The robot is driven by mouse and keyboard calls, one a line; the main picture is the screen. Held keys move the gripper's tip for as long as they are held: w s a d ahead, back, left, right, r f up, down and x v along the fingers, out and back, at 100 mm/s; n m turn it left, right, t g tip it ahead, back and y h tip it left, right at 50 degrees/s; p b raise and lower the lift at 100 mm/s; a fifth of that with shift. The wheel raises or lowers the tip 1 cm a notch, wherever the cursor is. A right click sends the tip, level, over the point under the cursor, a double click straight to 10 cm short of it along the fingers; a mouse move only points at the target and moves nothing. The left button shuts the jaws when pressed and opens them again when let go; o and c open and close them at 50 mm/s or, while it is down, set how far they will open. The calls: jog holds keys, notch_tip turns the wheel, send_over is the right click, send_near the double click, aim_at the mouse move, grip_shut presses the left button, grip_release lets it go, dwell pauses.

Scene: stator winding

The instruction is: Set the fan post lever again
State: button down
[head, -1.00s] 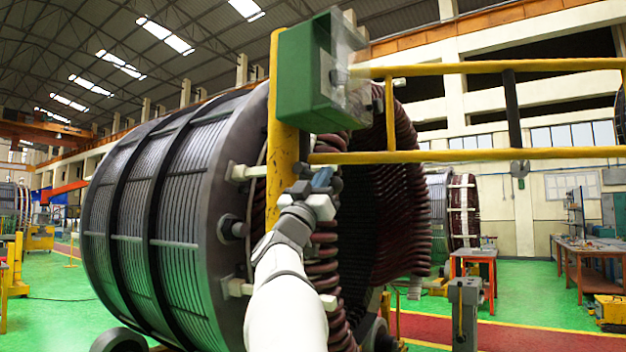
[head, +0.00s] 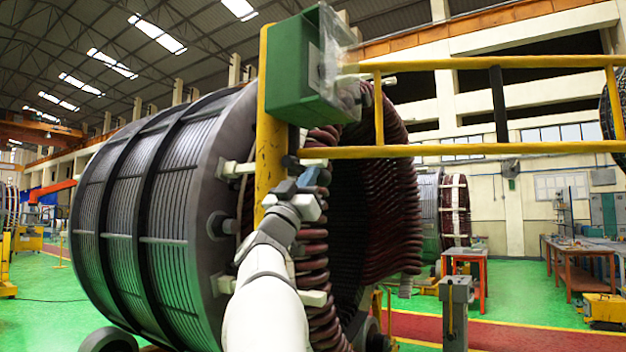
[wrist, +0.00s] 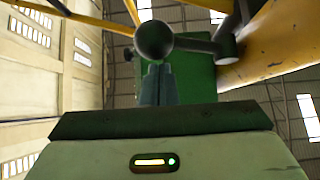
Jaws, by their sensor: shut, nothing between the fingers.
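The yellow post (head: 271,135) stands in front of the big stator, with a green box (head: 300,80) at its top. In the wrist view, a dark lever (wrist: 200,45) with a round ball end (wrist: 154,40) reaches out from the yellow post (wrist: 262,48). A small dark knob (head: 290,160) shows beside the post in the head view, just above my gripper. My gripper (head: 314,174) is shut and empty. In the wrist view its closed fingertips (wrist: 158,70) point at the ball end, just below it; I cannot tell whether they touch.
Yellow rails (head: 470,152) run right from the post. The stator (head: 150,215) with dark red coils (head: 395,210) stands close behind my arm. A grey stand (head: 455,300) is on the floor at the lower right. Work tables (head: 585,260) are farther back.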

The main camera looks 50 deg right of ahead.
jog(key=b+v, duration=0.6)
jog(key=v, duration=0.2)
jog(key=shift+w+a+f, duration=0.15)
jog(key=shift+w+a, duration=0.05)
jog(key=shift+w, duration=0.05)
